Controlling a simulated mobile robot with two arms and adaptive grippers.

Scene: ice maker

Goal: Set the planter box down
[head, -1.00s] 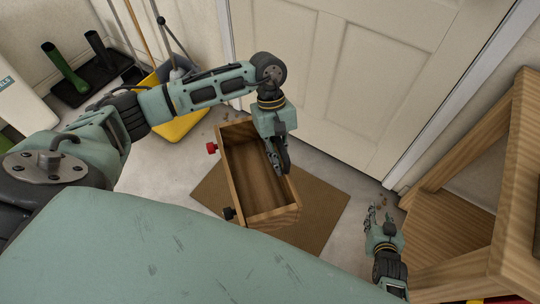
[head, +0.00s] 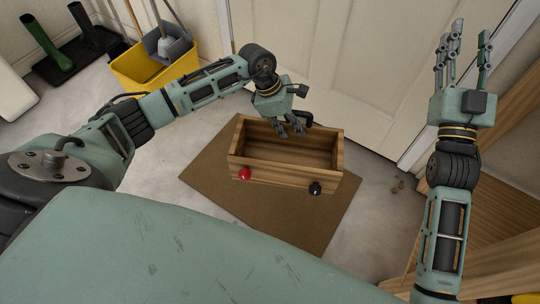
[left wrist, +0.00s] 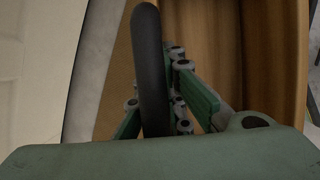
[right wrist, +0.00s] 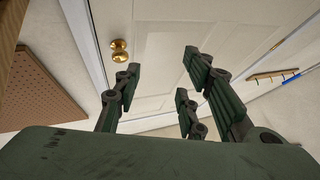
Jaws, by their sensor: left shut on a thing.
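The planter box (head: 285,177) is an open wooden box with a red knob (head: 244,174) and a black knob (head: 315,188) on its near side. It looks level, over the brown mat; I cannot tell whether its bottom touches the mat. My left gripper (head: 291,128) is at the box's far wall, shut on a black handle (head: 309,119). In the left wrist view the dark handle (left wrist: 150,65) passes between the fingers, with the wooden wall beside it. My right gripper (head: 463,60) is raised at the right, open and empty, apart from the box; its spread fingers show in the right wrist view (right wrist: 160,90).
The brown mat (head: 290,235) lies on a pale floor before a white door (head: 350,60). A yellow mop bucket (head: 140,70) and a boot tray (head: 80,58) stand at the back left. Wooden furniture (head: 490,205) is at the right. Small brown bits (head: 397,186) lie near the door.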

